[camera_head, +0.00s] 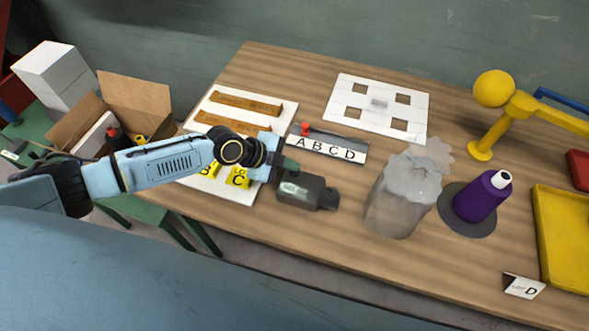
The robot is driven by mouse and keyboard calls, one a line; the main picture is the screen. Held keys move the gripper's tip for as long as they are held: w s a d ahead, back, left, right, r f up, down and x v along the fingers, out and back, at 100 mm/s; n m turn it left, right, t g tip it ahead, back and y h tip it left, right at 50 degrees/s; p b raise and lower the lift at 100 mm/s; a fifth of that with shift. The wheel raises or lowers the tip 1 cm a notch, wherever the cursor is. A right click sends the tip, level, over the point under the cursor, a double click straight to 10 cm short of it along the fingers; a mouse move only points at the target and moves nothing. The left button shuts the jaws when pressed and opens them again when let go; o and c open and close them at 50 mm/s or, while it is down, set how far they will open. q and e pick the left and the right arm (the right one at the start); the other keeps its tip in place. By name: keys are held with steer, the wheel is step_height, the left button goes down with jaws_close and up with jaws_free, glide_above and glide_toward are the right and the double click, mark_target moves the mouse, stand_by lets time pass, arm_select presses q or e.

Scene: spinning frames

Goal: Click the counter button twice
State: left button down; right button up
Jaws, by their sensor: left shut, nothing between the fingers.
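The counter is a small dark grey box (318,191) with a pale greenish display on its front face. It sits on the wooden table, near the front edge. My left gripper (289,165) is shut and empty. It comes in from the left, with its fingertips at the upper left of the counter. I cannot tell whether the fingertips touch it. I cannot make out the counter's button; the gripper may cover it. My right gripper is not in view.
Behind the counter is a strip lettered A B C D (327,148) with a red knob. A white board (284,112) with yellow pieces lies under my left arm. A translucent grey container (395,205) and a purple bottle (480,199) stand to the right. Bare table lies in front.

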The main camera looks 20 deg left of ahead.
arm_select(q)
steer(key=shift+f+b, duration=0.4)
steer(key=shift+r, duration=0.1)
stand_by(0.5)
steer(key=shift+r+p, duration=0.75)
steer(key=shift+r, duration=0.25)
steer(key=shift+r+p, duration=1.8)
steer(key=shift+r, duration=0.75)
steer(key=shift+f, duration=0.1)
